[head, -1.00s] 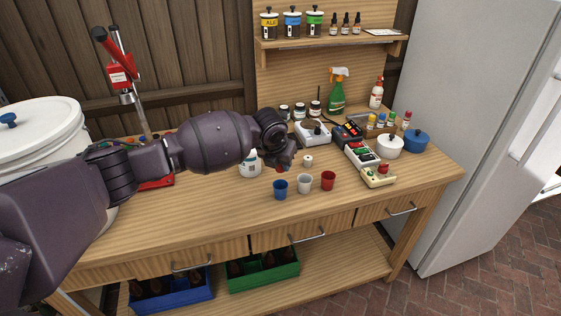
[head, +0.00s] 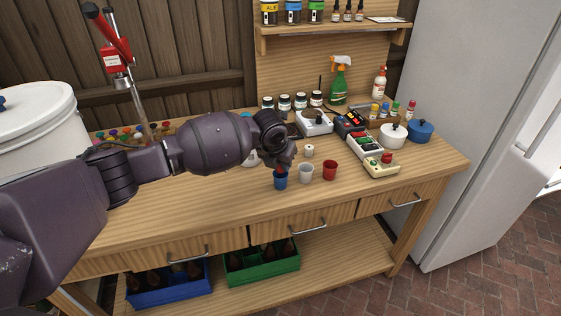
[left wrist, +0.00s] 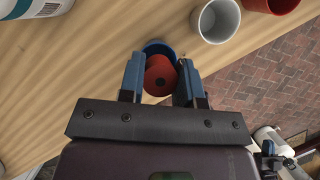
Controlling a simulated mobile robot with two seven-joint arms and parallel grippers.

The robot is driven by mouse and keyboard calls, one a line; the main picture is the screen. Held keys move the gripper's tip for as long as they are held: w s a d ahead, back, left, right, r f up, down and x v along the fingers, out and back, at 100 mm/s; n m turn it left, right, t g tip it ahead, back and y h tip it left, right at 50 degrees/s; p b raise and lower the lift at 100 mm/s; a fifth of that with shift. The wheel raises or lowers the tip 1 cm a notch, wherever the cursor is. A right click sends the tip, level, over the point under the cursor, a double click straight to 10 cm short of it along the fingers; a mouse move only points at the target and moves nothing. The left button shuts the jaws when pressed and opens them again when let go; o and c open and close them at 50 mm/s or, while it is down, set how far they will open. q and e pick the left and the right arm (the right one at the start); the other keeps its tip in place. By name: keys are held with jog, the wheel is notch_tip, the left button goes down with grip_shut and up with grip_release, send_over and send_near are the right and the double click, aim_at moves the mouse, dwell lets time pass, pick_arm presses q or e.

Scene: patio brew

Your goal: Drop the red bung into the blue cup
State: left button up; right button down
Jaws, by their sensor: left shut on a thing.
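My left gripper (head: 281,168) is directly over the blue cup (head: 280,183), its fingertips low at the cup's mouth. In the left wrist view the fingers (left wrist: 160,80) are shut on the red bung (left wrist: 160,74), which has a dark hole in its end. The blue rim of the cup (left wrist: 157,46) shows behind the bung. I cannot tell how far the bung is inside the rim. The cup stands upright on the wooden bench (head: 215,205).
A white cup (head: 305,174) and a red cup (head: 330,170) stand close to the right of the blue cup. A small white item (head: 309,151) stands behind them. Devices and two pots (head: 420,131) fill the back right. The bench front is clear.

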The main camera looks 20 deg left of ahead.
jog(key=shift+w+r, duration=0.15)
jog(key=shift+w, duration=0.1)
pick_arm(q)
jog(key=o, duration=1)
pick_arm(e)
jog(key=shift+r, duration=0.1)
jog(key=shift+s, duration=0.1)
pick_arm(q)
jog(key=shift+r, duration=0.1)
jog(key=shift+s+r, duration=0.15)
jog(key=shift+r, duration=0.15)
jog(key=p+v, duration=0.1)
jog(key=v, duration=0.9)
pick_arm(e)
jog(key=shift+w+r, duration=0.25)
jog(key=shift+r, duration=0.4)
